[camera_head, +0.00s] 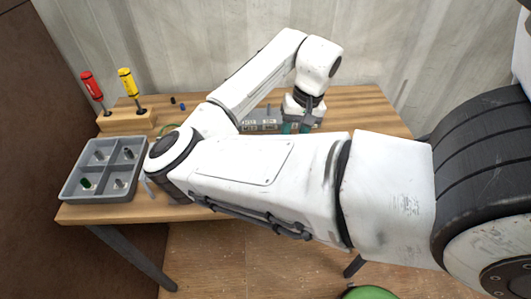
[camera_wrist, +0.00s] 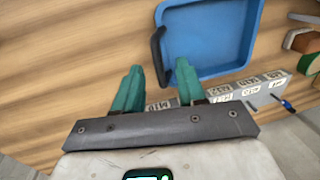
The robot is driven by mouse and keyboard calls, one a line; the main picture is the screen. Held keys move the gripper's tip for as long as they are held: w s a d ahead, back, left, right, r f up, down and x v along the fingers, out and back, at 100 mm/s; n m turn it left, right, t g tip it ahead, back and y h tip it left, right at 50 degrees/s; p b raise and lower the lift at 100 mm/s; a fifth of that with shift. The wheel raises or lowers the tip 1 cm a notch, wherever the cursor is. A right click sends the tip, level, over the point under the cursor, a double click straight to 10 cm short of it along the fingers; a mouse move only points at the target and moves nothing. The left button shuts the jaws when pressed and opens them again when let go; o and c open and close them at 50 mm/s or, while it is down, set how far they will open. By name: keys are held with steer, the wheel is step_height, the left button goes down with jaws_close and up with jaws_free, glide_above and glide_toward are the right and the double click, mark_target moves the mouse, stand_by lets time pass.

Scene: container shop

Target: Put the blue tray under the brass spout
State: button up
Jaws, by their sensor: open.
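The blue tray (camera_wrist: 212,35) lies on the wooden bench at the top of the wrist view, with its far part cut off by the frame. Its dark handle (camera_wrist: 157,45) is on its left side. My gripper (camera_wrist: 157,78) is open, its two green fingers apart. In the picture the handle's lower end shows between the fingertips, and the right fingertip overlaps the tray's near edge. I cannot tell whether they touch. In the head view my gripper (camera_head: 296,127) points down over the bench, and my arm hides the tray. I cannot make out the brass spout in either view.
A grey labelled strip (camera_wrist: 250,88) lies close to the tray, with a small blue-handled tool (camera_wrist: 286,103) beside it. A grey compartment tray (camera_head: 95,197) stands at the bench's left. Behind it, a wooden block (camera_head: 120,123) holds red and yellow screwdrivers. The bench's right end looks clear.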

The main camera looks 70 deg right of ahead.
steer(key=shift+c, duration=0.3)
jaws_close()
steer(key=shift+r, duration=0.1)
